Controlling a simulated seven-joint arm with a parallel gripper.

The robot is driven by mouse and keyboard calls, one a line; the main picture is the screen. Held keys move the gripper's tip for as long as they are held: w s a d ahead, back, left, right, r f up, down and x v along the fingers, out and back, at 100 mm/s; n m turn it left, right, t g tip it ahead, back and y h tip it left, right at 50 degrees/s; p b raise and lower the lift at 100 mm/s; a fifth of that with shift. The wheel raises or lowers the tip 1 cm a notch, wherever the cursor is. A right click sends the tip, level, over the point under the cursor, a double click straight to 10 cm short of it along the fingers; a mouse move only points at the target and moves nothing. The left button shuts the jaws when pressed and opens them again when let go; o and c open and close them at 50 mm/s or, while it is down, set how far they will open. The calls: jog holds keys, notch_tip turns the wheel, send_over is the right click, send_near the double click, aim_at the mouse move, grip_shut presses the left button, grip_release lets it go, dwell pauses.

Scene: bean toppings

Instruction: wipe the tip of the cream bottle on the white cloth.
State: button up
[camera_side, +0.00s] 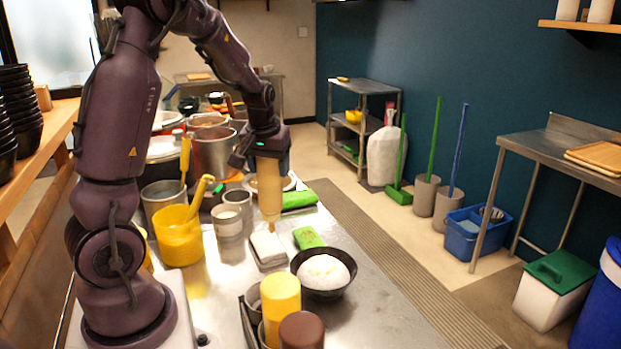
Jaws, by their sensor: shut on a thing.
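The bottle's tip is right at the far right edge of the cloth in the picture. I cannot tell whether the tip touches the cloth or hangs just above it. The gripper's fingers are partly hidden behind the wrist and the bottle top.
A black bowl with a white mound (323,271) and a green packet (308,238) stand right of the cloth. Yellow (280,303) and brown (302,330) bottles are in front. A yellow jug (178,240) and metal cups (228,220) stand to the left. The counter's right front is clear.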

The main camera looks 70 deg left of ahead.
aim_at(266, 186)
jog(key=shift+s+a+n, duration=0.4)
jog(key=shift+a+n, duration=0.1)
jog(key=shift+a, duration=0.05)
jog(key=shift+a+f+n, duration=0.3)
jog(key=shift+a, duration=0.15)
jog(key=a+f, duration=0.4)
jog(key=shift+w+d+r, duration=0.1)
jog(key=shift+d+r, duration=0.1)
jog(key=shift+d, duration=1.05)
jog(key=shift+d+r, duration=0.2)
jog(key=shift+d, duration=1.05)
jog(key=shift+f, duration=0.85)
jog(key=shift+a, duration=2.6)
jog(key=shift+c, duration=0.2)
